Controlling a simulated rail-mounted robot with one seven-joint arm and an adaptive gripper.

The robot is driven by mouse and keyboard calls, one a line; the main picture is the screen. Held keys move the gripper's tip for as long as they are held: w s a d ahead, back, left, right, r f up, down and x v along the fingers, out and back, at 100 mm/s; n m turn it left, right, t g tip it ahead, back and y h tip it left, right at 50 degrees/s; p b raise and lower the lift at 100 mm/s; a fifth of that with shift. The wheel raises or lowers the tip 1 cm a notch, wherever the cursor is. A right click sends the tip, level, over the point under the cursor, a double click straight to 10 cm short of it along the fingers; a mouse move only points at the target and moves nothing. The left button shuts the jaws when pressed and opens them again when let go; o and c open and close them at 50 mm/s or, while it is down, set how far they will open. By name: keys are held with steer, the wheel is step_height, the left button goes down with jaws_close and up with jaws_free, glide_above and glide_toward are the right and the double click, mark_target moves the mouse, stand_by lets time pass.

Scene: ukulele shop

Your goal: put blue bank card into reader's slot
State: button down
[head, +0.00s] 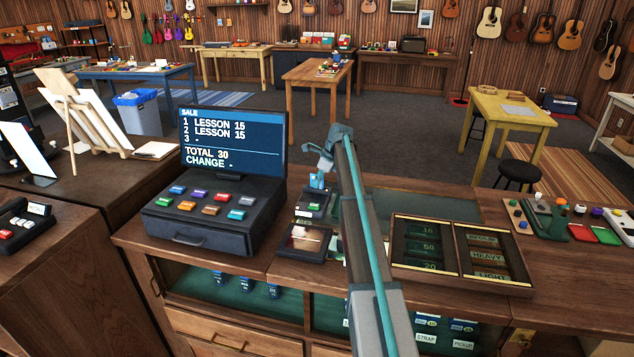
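The blue bank card (316,181) shows in the head view as a small light-blue piece standing upright at the back edge of the dark card reader (313,203). My gripper (322,167) is right above the card, pointing down, with its fingertips at or very near the card's top edge. At this size I cannot tell whether the fingers are closed on the card or apart from it. The slot itself is hidden, and I cannot tell whether the card's lower edge is inside it.
A cash register (213,213) with a sale screen (233,141) stands left of the reader. A dark framed pad (304,241) lies in front of it. An open two-part wooden case (457,277) lies right of my arm. The glass-fronted counter (150,240) carries these.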

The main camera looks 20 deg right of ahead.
steer(key=c, duration=1.2)
jaws_free()
steer(key=shift+c, duration=0.2)
steer(key=shift+r, duration=0.1)
steer(key=v, duration=1.1)
steer(key=shift+r, duration=0.4)
steer(key=shift+s, duration=0.15)
